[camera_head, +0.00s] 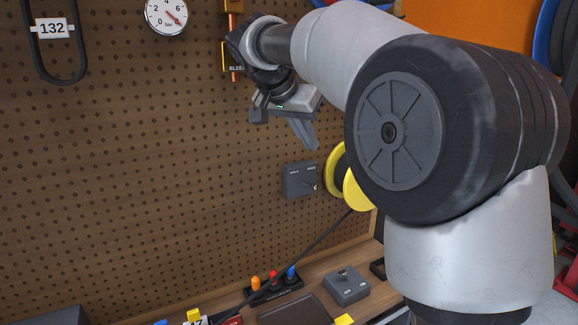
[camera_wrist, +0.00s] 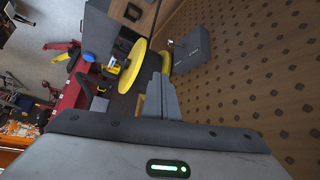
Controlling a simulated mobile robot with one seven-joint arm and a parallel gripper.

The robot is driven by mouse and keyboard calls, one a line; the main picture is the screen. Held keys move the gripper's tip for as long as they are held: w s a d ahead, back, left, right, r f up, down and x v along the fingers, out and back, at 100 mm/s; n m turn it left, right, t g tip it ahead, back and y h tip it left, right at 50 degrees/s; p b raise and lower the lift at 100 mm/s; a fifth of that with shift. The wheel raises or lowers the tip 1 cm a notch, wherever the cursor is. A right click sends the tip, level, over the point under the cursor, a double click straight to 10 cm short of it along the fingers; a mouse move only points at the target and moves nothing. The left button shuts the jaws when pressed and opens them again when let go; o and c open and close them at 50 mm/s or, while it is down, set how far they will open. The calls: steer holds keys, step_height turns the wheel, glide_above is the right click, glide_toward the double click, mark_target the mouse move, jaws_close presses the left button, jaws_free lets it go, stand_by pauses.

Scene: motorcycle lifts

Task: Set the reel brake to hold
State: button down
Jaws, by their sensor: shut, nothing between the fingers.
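The reel brake is a dark grey box (camera_head: 299,180) on the pegboard, with small labels too tiny to read surely and a small lever (camera_head: 313,186) at its lower right. A yellow cable reel (camera_head: 357,191) stands just right of it, partly hidden by my arm. My gripper (camera_head: 309,145) is shut and empty, above the box and apart from it. In the wrist view the brake box (camera_wrist: 194,49) is right of my fingertips (camera_wrist: 163,62), its small lever (camera_wrist: 172,42) towards the reel. The yellow reel (camera_wrist: 133,68) shows beside and behind the fingers.
A dark cable (camera_head: 308,248) runs from the reel down to the left over the bench. The bench holds a grey switch box (camera_head: 346,285) and a rack of coloured pieces (camera_head: 274,287). A gauge (camera_head: 166,15) hangs above. The pegboard left of the brake is clear.

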steer(key=shift+w+a+r+m, duration=0.15)
steer(key=shift+w+m, duration=0.15)
steer(key=shift+w, duration=0.85)
glide_above(313, 185)
steer(key=w+d, duration=0.1)
steer(key=d, duration=0.1)
step_height(313, 185, down, 8)
steer(key=r, duration=0.1)
steer(key=f, duration=0.1)
steer(key=a+f, duration=0.1)
steer(key=f, duration=0.1)
steer(key=shift+s+a+f+b, duration=0.15)
steer(key=shift+s+a+b, duration=0.15)
steer(key=shift+s, duration=0.05)
steer(key=shift+s+a+f, duration=0.15)
steer(key=shift+s+f, duration=0.05)
steer(key=shift+f, duration=0.2)
